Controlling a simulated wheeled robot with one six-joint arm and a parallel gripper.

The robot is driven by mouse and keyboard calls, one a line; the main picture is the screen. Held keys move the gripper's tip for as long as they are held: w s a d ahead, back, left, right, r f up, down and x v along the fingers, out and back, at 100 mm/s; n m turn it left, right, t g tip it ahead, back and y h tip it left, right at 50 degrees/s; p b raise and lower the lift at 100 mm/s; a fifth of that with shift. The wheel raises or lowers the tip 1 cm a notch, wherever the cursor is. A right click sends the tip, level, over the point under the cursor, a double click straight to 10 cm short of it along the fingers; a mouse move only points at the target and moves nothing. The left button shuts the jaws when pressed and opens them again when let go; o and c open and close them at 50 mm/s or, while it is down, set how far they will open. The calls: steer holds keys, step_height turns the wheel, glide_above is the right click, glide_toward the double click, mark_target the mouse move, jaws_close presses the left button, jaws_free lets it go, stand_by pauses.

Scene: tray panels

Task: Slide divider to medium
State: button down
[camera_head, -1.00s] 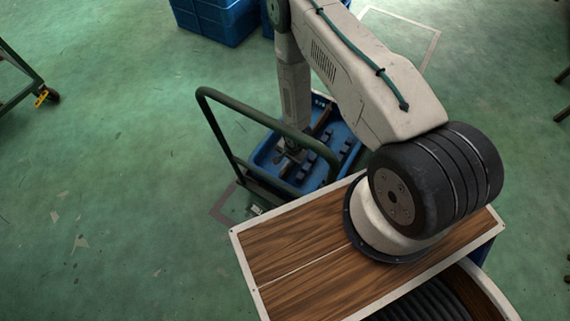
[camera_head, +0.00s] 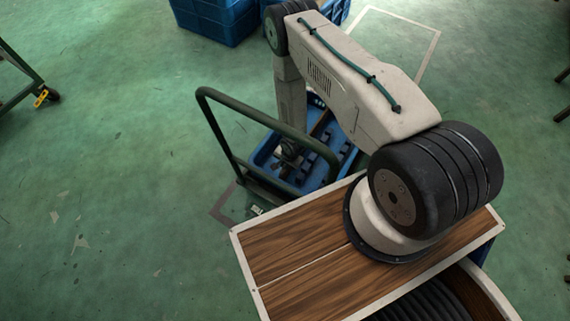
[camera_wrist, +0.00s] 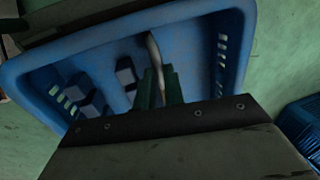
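The blue tray (camera_wrist: 205,20) fills much of the wrist view. A thin, pale-edged upright panel (camera_wrist: 153,48), which looks like the divider, stands in it near the middle. The two green fingers of my gripper (camera_wrist: 159,78) point into the tray, one on each side of this panel. I cannot tell whether they touch it. In the head view the tray (camera_head: 262,153) sits on a cart, with my gripper (camera_head: 288,150) low over its left part. A brown strip shows farther back in the tray. The gripper's fingertips are too small to make out there.
Several dark blue blocks (camera_wrist: 127,73) stand inside the tray, left of the panel. The cart's green handle (camera_head: 235,155) rises in front of the tray. Blue crates (camera_head: 215,20) stand behind. The green floor to the left is mostly clear.

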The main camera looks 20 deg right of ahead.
steer(key=w+a, duration=0.3)
steer(key=w, duration=0.2)
steer(key=shift+a, duration=0.2)
steer(key=c, duration=1.5)
jaws_free()
steer(key=r, duration=0.2)
steer(key=s+r, duration=0.1)
steer(key=r, duration=0.4)
steer(key=shift+s+d+r, duration=0.15)
steer(key=shift+d+r, duration=0.2)
steer(key=shift+d, duration=0.05)
